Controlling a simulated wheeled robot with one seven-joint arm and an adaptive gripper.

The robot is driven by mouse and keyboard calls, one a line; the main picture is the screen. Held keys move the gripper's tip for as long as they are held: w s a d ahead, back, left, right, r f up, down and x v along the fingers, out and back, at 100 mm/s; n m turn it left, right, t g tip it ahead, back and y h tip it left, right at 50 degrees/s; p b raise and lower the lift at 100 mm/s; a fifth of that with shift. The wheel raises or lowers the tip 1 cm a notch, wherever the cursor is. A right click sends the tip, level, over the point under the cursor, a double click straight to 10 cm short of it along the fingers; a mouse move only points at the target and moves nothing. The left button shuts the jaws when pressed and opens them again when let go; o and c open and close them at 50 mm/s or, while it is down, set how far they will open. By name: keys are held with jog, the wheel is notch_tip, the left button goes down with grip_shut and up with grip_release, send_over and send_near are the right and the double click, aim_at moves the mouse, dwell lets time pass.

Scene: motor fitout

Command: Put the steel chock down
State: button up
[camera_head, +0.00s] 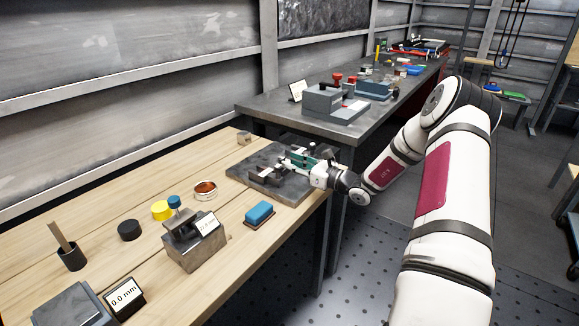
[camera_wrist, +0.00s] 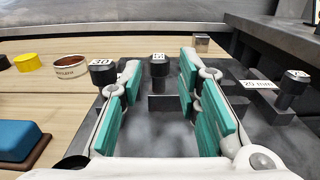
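My gripper (camera_head: 297,160) is over the dark steel plate (camera_head: 296,192) at the far end of the wooden bench. In the wrist view its teal fingers (camera_wrist: 160,65) are wide apart, with nothing gripped between them. A dark steel block (camera_wrist: 163,102) with a black, white-topped knob (camera_wrist: 158,62) stands on the plate, seen in the gap between the fingers. I cannot tell which piece is the steel chock.
A blue block (camera_head: 259,213) on a brown base, a copper-coloured round tin (camera_head: 205,190), a yellow cylinder (camera_head: 161,210), a black disc (camera_head: 129,230) and a grey vise-like fixture (camera_head: 195,247) stand nearer on the bench.

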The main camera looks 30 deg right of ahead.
aim_at(282, 157)
jog(key=x, duration=0.4)
jog(key=shift+w+a+r, duration=0.15)
jog(key=shift+w, duration=0.2)
grip_shut()
jog(key=shift+r, duration=0.1)
notch_tip(282, 157, up, 10)
jog(key=shift+f+p, duration=0.15)
jog(key=shift+p, duration=0.2)
